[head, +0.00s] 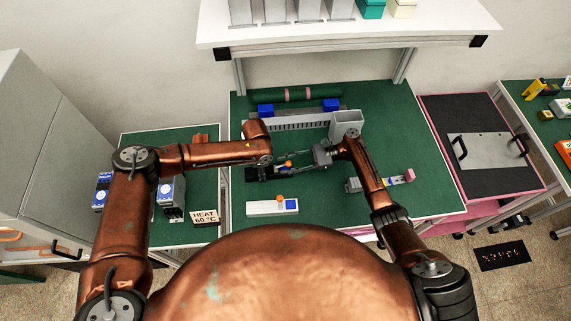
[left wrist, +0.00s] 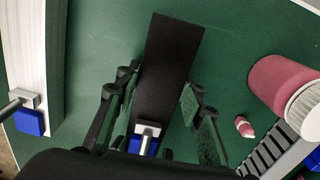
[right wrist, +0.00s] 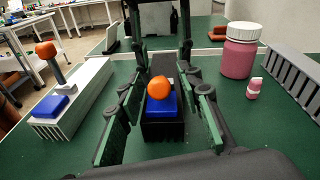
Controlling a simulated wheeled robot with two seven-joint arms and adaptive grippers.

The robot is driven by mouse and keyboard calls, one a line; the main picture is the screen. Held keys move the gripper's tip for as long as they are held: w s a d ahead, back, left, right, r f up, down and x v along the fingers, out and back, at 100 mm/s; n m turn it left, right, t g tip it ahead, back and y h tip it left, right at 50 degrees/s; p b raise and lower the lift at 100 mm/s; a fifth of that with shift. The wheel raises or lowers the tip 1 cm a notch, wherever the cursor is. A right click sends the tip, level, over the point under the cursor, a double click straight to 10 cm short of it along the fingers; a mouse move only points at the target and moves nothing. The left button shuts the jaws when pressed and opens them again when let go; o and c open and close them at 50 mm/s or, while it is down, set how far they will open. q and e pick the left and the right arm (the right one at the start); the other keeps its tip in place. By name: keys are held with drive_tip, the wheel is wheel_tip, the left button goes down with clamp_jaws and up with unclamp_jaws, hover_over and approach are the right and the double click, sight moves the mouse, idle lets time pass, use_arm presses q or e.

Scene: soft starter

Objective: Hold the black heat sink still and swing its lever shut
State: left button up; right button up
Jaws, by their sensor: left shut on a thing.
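The black heat sink (left wrist: 172,60) lies on the green table top, between the fingers of my left gripper (left wrist: 160,100), which is shut on it. In the head view the heat sink (head: 260,174) shows partly under my left arm. Its blue block (right wrist: 153,103) and the orange knob (right wrist: 160,87) of its lever face my right wrist camera. The lever is seen nearly end-on, so its exact angle is unclear. My right gripper (right wrist: 160,122) is open, with its fingers on both sides of the knob and block, apart from them.
A white unit (head: 265,208) with a blue block and an orange-knobbed lever lies nearer me. A pink bottle (right wrist: 239,50) and a small pink-white piece (right wrist: 253,88) stand near a grey ribbed rail (head: 285,121). A grey bin (head: 346,124) stands behind my right gripper.

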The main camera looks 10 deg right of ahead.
drive_tip(key=d, duration=0.4)
drive_tip(key=d+r, duration=0.1)
drive_tip(key=d, duration=0.6)
drive_tip(key=shift+w+d+r, duration=0.3)
drive_tip(key=shift+w+r, duration=0.05)
drive_tip(key=shift+w, duration=0.05)
use_arm(q)
drive_tip(key=o, duration=1.5)
drive_tip(key=shift+r, duration=0.1)
